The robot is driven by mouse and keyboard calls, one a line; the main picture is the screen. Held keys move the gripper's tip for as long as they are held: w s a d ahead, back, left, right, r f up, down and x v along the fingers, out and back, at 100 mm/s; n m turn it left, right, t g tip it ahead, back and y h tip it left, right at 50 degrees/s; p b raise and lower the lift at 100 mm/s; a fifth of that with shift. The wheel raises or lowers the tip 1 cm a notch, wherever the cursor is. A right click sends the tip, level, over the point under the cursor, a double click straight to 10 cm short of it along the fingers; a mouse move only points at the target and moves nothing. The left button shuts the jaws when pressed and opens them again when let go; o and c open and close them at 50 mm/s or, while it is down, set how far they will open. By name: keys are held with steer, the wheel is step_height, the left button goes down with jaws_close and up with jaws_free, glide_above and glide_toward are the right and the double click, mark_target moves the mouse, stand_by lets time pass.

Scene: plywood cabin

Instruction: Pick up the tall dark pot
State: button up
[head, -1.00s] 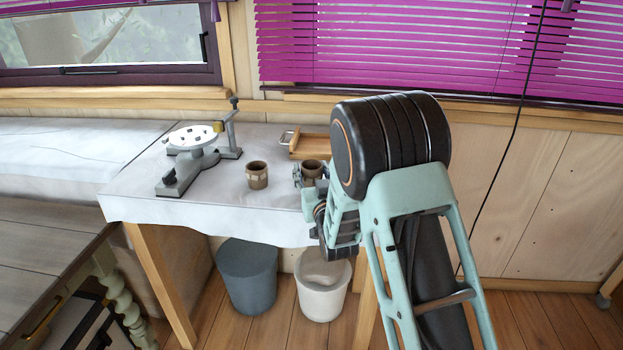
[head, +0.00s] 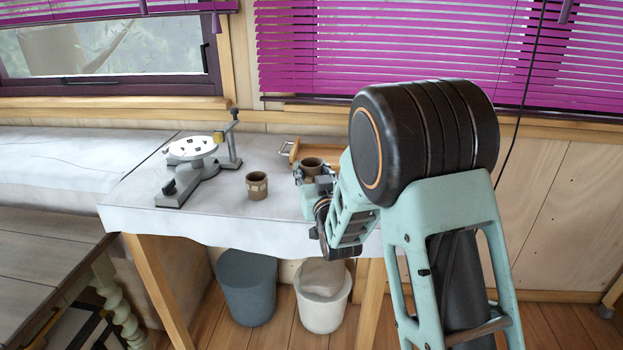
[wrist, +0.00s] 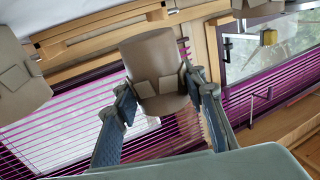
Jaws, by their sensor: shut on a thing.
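A brown-grey pot (head: 312,164) is between the fingers of my gripper (head: 312,181) above the right part of the white-covered table (head: 225,215). In the wrist view the pot (wrist: 152,58) sits upright in the picture between the two fingers (wrist: 163,98), which press on its sides. The gripper is shut on it. In the head view the fingers and wrist hide its lower part. A second similar pot (head: 257,186) stands on the table to the left, apart from the gripper.
A grey stand with a white disc (head: 192,148) is at the table's left back. A wooden tray (head: 325,150) lies close behind the held pot. A blue-grey bin (head: 247,290) and a white bin (head: 322,310) stand under the table. Clear cloth lies between stand and second pot.

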steer(key=s+r, duration=0.8)
steer(key=s, duration=0.4)
steer(key=shift+s+d+r, duration=0.15)
steer(key=shift+s+d, duration=0.1)
steer(key=shift+d, duration=0.15)
